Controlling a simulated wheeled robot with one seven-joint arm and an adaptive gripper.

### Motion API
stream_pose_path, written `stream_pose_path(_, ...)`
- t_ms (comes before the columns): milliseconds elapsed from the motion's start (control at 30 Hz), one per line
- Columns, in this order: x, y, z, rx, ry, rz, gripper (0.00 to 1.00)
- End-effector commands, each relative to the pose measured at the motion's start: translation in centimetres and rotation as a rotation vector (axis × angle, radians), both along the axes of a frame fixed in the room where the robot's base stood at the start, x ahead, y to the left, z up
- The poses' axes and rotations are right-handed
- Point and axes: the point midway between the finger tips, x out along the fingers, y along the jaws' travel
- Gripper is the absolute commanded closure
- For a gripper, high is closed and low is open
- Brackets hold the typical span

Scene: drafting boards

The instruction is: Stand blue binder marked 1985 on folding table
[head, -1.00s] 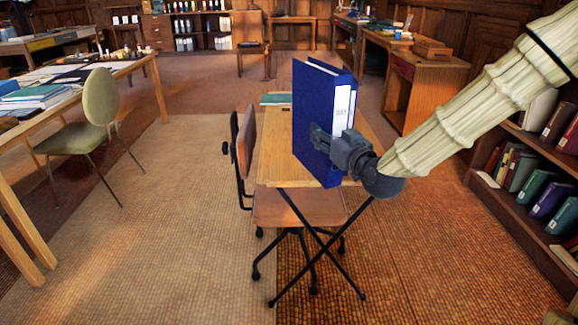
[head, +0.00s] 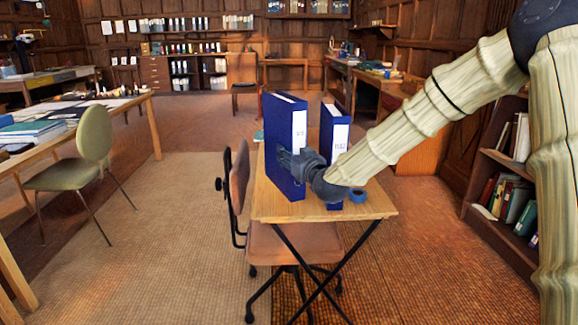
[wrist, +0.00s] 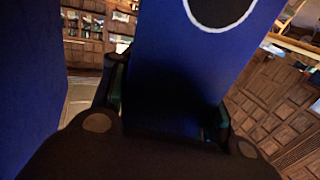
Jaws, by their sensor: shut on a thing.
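A large blue binder (head: 280,150) with a white spine label is upright over the folding table (head: 272,209); its label is too small to read surely. My gripper (head: 292,162) is shut on its spine side, low down. I cannot tell whether its bottom edge touches the wooden top. In the wrist view the held binder (wrist: 185,75) fills the middle between the fingers, with a white-rimmed dark circle on it. A second blue binder (head: 336,133) with a white label stands on the table to the right, partly behind my gripper and arm.
A small blue ring-shaped thing (head: 357,195) lies on the table right of my gripper. A swivel chair (head: 239,180) stands against the table's left side. The table's front strip is clear. A bookshelf (head: 487,155) is at the right.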

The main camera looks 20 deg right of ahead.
Motion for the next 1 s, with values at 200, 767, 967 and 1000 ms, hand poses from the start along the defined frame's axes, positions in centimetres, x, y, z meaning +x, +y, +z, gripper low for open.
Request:
stream_pose_path(200,1.1,0.3,0.0,0.000,-0.002,0.000,1.00)
stream_pose_path(767,1.1,0.3,-3.5,0.000,-0.002,0.000,1.00)
stream_pose_path(967,1.1,0.2,-3.8,0.000,0.001,0.000,0.43)
stream_pose_path(1000,1.1,0.2,-3.8,0.000,0.001,0.000,0.36)
